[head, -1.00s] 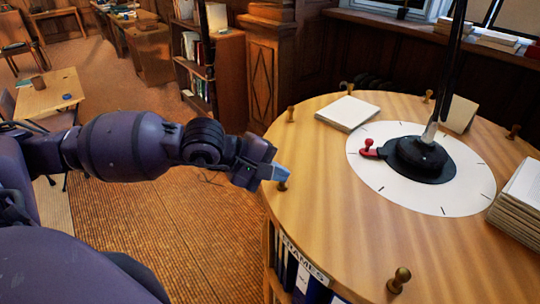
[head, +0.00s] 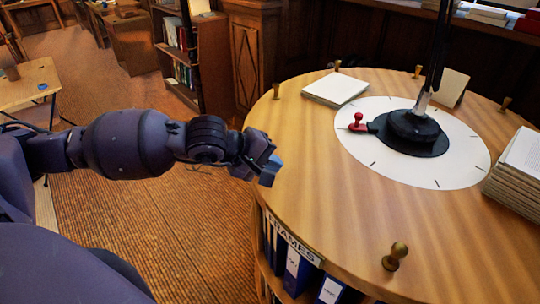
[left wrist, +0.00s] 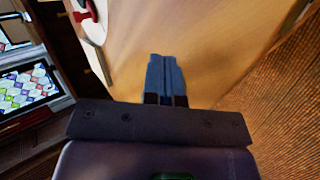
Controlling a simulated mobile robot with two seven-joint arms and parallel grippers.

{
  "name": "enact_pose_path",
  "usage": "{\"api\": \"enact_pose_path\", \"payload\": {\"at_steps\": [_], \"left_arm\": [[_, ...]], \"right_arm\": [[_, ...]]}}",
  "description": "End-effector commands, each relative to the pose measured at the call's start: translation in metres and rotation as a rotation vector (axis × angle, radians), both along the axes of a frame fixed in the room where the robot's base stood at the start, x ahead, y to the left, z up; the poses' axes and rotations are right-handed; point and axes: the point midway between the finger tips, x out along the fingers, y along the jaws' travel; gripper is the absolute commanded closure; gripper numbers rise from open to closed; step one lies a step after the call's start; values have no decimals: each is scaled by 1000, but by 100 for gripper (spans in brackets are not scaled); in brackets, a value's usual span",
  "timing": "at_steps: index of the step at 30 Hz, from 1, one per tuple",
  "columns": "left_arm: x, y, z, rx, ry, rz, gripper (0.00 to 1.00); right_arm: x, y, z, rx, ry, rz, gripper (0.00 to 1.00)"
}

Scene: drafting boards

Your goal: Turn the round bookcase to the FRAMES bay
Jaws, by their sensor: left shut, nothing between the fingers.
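The round bookcase (head: 330,190) has a light wooden top with brass knobs around its rim, such as the front one (head: 395,256). A FRAMES label (head: 290,240) is on its near left side, above blue binders (head: 297,272). A white marked dial (head: 440,176) with a red-knobbed pointer (head: 357,122) surrounds the black centre base. My left gripper (head: 268,172) is shut and empty at the left rim; a rim knob there is hidden behind it. Its blue fingers (left wrist: 167,75) show against the wooden top in the left wrist view. My right gripper is not in view.
A paper pad (head: 335,88), an upright card (head: 451,87) and a paper stack (head: 518,168) sit on the top. A dark pole (head: 440,45) rises from the centre. A bookshelf (head: 205,60) stands behind. The carpet (head: 150,230) to the left is open.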

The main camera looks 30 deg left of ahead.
Motion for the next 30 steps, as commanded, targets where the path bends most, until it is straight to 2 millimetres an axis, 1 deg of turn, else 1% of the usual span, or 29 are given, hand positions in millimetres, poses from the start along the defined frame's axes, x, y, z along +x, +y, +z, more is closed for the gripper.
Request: {"api": "enact_pose_path", "payload": {"at_steps": [1,4,17,20,30], "left_arm": [[0,0,-8,-1,3,0,100],[0,0,-11,-1,1,0,100],[1,1,-11,0,-1,-1,100],[5,6,-13,2,-1,-8,100],[27,33,-15,6,1,-42,100]], "right_arm": [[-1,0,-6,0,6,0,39],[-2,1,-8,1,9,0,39],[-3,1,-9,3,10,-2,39],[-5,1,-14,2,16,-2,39],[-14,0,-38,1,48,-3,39]]}}
